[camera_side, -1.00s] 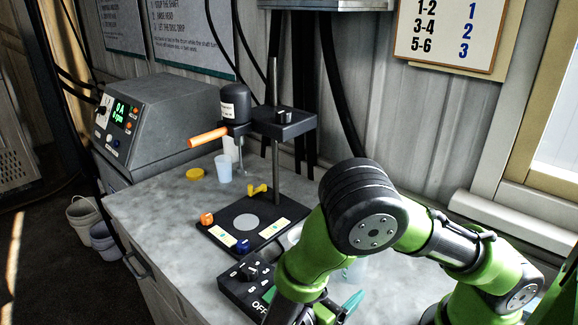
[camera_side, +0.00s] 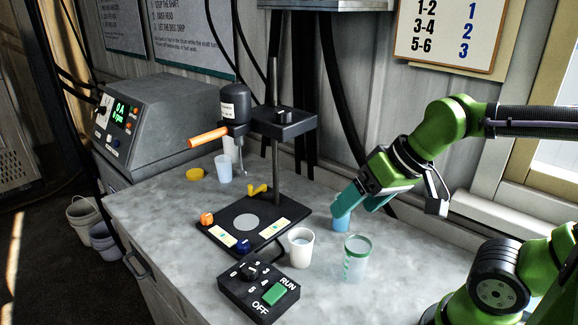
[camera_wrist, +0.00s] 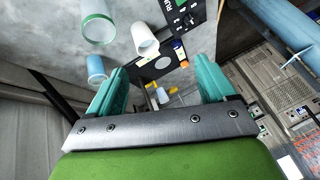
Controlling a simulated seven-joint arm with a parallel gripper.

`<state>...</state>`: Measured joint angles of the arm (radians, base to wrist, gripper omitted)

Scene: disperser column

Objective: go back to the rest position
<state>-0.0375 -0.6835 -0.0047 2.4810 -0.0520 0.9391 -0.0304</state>
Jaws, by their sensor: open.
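My gripper (camera_side: 362,204) is raised over the right part of the bench in the side view, its teal fingers apart with nothing between them. The wrist view also shows my gripper (camera_wrist: 166,80) with both fingers spread. A light blue cup (camera_side: 341,220) stands below and behind the fingers in the side view, partly hidden by them. In the wrist view the blue cup (camera_wrist: 96,67) is just left of the left finger, apart from it as far as I can tell.
A white cup (camera_side: 301,247) and a clear green-rimmed cup (camera_side: 356,260) stand in front. The disperser stand (camera_side: 276,160), its base plate (camera_side: 220,212) and the RUN/OFF control box (camera_side: 257,290) are left.

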